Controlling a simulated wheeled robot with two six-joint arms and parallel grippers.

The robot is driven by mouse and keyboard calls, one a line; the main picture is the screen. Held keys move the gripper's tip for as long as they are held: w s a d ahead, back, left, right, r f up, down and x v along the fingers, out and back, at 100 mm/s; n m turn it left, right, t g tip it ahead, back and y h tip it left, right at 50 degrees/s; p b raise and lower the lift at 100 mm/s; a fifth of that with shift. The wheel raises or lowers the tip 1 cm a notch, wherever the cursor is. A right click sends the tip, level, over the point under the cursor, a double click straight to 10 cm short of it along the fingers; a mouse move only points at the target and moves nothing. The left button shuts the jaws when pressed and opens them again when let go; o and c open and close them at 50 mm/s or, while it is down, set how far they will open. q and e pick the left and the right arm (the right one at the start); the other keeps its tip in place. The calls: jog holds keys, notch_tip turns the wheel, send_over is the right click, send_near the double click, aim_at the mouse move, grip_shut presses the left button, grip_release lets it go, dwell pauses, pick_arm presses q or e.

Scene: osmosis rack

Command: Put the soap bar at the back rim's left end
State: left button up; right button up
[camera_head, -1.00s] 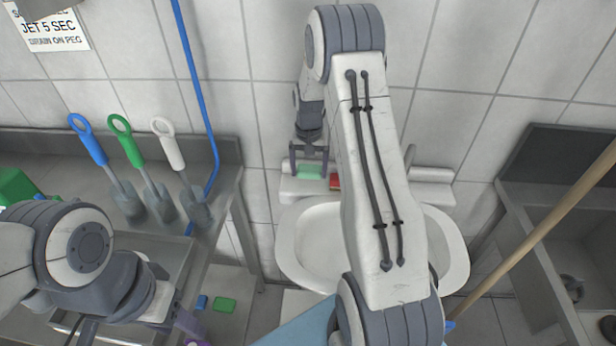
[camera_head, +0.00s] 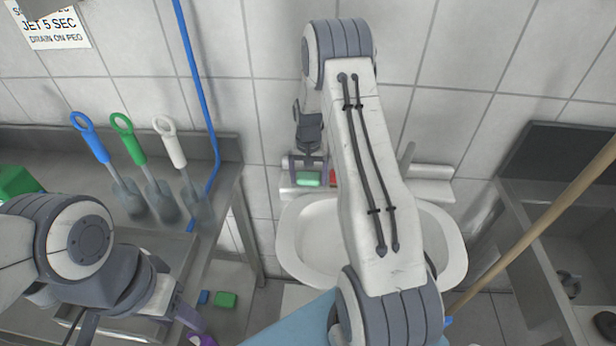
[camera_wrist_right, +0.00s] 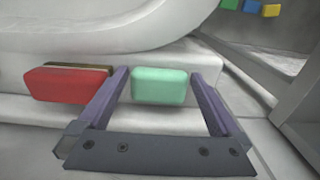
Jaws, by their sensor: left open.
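A mint-green soap bar (camera_head: 308,179) is at the left end of the sink's back rim (camera_head: 430,172). My right gripper (camera_head: 308,181) is low over that end, one finger on each side of the soap. In the right wrist view the soap (camera_wrist_right: 160,87) lies between the fingertips (camera_wrist_right: 160,82), with only narrow light strips beside it. Whether the fingers touch it, and whether it rests fully on the rim, I cannot tell. My left gripper (camera_head: 185,325) is open at the lower left, away from the sink, and is partly cut off.
A red block with a dark layer (camera_wrist_right: 68,83) lies beside the left finger in the wrist view, mostly hidden by my right arm in the head view. The white basin (camera_head: 300,240) is below the rim. Brushes (camera_head: 155,200) stand on the left counter; a wooden handle (camera_head: 545,225) slants at right.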

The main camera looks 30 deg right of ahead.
aim_at(308, 180)
jog(key=shift+r, duration=0.15)
notch_tip(308, 180, up, 11)
jog(key=b, duration=0.2)
jog(key=s+a+r+n, duration=0.2)
jog(key=s+a, duration=0.1)
jog(key=a, duration=0.4)
jog(key=s+a+r+n, duration=0.2)
jog(key=s+a+r, duration=0.1)
jog(key=a, duration=0.4)
jog(key=s+a+r+n, duration=0.2)
jog(key=a, duration=0.5)
jog(key=s+a+n, duration=0.4)
jog(key=s, duration=0.7)
jog(key=s+a+n+y, duration=0.1)
jog(key=s+a+n, duration=0.3)
jog(key=s, duration=0.7)
jog(key=shift+a+f+n, duration=0.2)
jog(key=shift+a+n, duration=0.2)
jog(key=shift+a, duration=0.15)
jog(key=shift+d, duration=0.1)
